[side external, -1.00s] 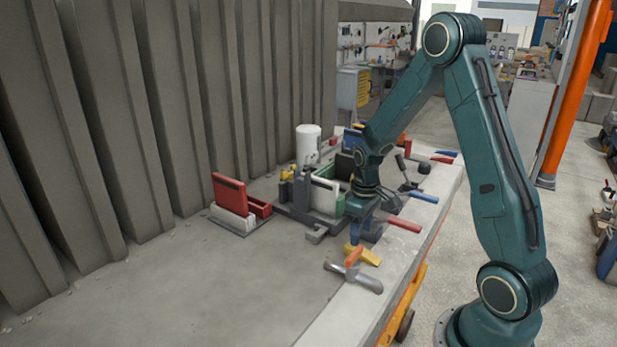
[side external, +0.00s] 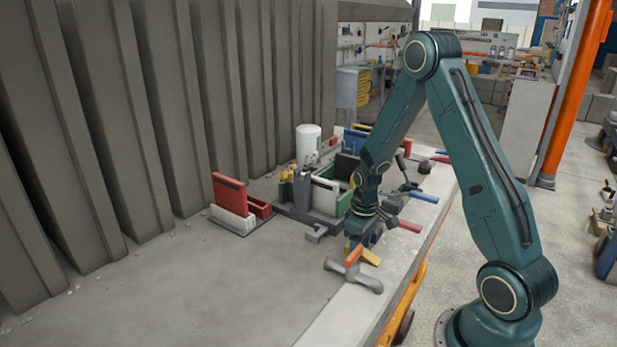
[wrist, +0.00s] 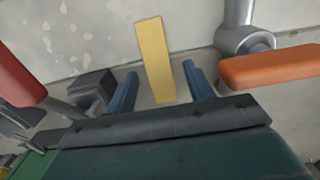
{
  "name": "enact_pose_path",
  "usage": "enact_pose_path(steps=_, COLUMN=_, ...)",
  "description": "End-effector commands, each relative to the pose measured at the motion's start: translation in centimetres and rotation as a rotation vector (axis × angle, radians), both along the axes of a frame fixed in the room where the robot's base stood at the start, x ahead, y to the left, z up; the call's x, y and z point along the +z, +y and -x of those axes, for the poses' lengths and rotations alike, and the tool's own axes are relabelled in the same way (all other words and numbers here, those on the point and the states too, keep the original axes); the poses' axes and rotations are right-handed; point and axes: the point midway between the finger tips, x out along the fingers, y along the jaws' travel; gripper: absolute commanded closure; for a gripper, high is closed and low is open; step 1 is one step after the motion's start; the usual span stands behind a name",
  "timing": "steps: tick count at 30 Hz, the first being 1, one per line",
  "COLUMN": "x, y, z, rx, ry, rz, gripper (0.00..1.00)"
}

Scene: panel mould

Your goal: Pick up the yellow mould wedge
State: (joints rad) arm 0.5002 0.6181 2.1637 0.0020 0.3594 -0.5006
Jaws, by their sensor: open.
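My gripper (wrist: 160,82) is open, with one blue finger on each side of the wedge's near end. A gap shows between each finger and the wedge. In the side view my gripper (side external: 360,240) points down over the wedge; its height above the surface is hard to tell.
A grey tool with an orange handle (wrist: 270,66) lies close to the right of the wedge. A dark grey block (wrist: 95,88) and a red handle (wrist: 18,78) are on the left. A red and white panel holder (side external: 232,205) stands farther off; the concrete in front is clear.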

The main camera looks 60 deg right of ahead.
Motion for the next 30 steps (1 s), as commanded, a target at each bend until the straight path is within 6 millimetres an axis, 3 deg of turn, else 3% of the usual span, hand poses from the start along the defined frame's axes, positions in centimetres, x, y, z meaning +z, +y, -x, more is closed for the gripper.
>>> enact_pose_path(steps=9, x=0.03, y=-0.01, z=-0.01, rx=0.000, ry=0.000, rz=0.000, gripper=0.49)
enact_pose_path(steps=17, x=0.04, y=-0.01, z=-0.01, rx=0.000, ry=0.000, rz=0.000, gripper=1.00)
enact_pose_path(steps=30, x=0.44, y=-0.03, z=-0.06, rx=0.000, ry=-0.002, rz=0.001, gripper=1.00)
